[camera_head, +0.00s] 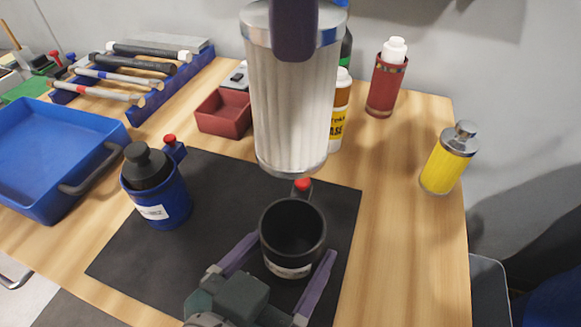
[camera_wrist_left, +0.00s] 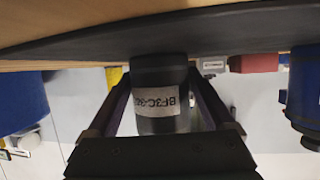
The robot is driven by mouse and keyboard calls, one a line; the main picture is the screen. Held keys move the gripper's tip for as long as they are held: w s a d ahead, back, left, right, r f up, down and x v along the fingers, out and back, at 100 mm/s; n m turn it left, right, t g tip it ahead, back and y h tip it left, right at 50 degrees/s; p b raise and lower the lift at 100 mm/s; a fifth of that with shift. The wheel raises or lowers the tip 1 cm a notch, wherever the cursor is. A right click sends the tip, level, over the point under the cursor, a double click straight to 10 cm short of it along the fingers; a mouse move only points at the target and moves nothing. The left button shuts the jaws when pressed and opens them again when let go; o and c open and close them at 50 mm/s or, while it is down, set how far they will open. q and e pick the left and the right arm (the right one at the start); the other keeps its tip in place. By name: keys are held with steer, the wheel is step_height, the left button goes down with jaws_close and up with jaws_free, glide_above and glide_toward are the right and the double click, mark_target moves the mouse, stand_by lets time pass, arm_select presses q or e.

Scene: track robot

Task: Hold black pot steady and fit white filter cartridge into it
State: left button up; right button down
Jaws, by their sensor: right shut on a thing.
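The black pot (camera_head: 270,240) stands upright on the dark mat, its mouth open and empty as far as I see. My left gripper (camera_head: 290,262) is open, with one purple finger on each side of the pot. In the left wrist view the labelled pot (camera_wrist_left: 160,80) stands between the fingers (camera_wrist_left: 158,98), with small gaps beside it. The white filter cartridge (camera_head: 288,110), pleated with metal end caps, hangs upright above and slightly behind the pot, apart from it. My right gripper (camera_head: 294,30) is shut on its upper end; only one finger shows clearly.
A blue pot (camera_head: 165,200) with a black insert stands left on the dark mat (camera_head: 130,265). A blue tray (camera_head: 50,130), a tool rack (camera_head: 150,100) and a red bin (camera_head: 222,112) lie behind. Bottles, a red cartridge (camera_head: 385,85) and a yellow cartridge (camera_head: 445,165) stand right.

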mark_target(295, 175)
arm_select(q)
steer(key=c, duration=1.1)
arm_select(e)
step_height(295, 175, down, 8)
steer(key=m, duration=0.7)
steer(key=shift+m, duration=0.3)
step_height(295, 175, down, 6)
steer(key=shift+r, duration=0.15)
steer(key=shift+f, duration=2)
